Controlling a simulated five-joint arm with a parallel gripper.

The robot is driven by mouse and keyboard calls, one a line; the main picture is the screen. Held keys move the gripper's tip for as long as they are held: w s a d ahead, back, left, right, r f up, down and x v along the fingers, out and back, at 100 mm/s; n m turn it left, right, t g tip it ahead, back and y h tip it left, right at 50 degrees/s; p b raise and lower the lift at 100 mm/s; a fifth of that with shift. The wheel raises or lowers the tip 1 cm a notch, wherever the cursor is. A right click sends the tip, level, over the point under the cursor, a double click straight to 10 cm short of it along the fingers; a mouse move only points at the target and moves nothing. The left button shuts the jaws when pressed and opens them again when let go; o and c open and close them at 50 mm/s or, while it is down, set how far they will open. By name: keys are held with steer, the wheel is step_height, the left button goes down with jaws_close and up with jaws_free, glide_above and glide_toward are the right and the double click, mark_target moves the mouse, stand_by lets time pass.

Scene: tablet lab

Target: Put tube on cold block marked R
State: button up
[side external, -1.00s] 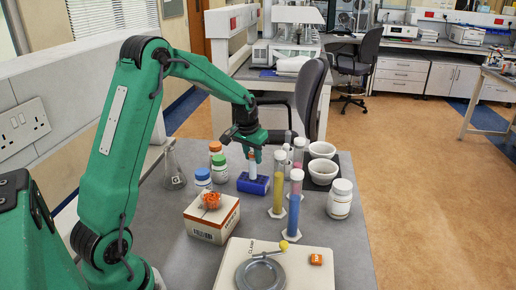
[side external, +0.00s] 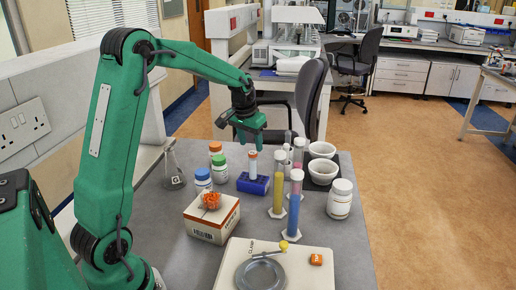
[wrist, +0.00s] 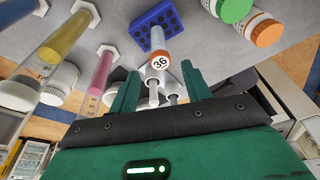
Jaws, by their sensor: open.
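A white tube (side external: 253,165) with an orange-red cap stands upright in a small blue block (side external: 253,186) on the grey bench. In the wrist view the cap (wrist: 159,62) carries the number 36, and the blue block (wrist: 148,20) shows several holes beside the tube. I cannot read an R on the block in either view. My gripper (side external: 250,132) is above the tube, open and empty, with a gap between it and the cap. In the wrist view my gripper's fingers (wrist: 160,84) are spread apart, with the cap beyond them.
Blue (side external: 295,205) and yellow (side external: 279,185) cylinders stand right of the block. Capped bottles (side external: 220,170) stand at its left. A carton (side external: 212,225) with an orange item is in front. White bowls (side external: 322,172) and a jar (side external: 340,200) are farther right.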

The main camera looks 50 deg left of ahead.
steer(key=v, duration=0.6)
steer(key=shift+r, duration=0.3)
steer(key=shift+s, duration=0.1)
steer(key=s+d+r+m+t, duration=0.2)
steer(key=s+d+r, duration=0.3)
steer(key=s+d, duration=0.7)
steer(key=s+d+f+m+t+h, duration=0.1)
steer(key=s+d+f, duration=0.2)
steer(key=s+d, duration=0.4)
steer(key=shift+s+m, duration=0.3)
steer(key=shift+s, duration=1.55)
steer(key=shift+f, duration=0.1)
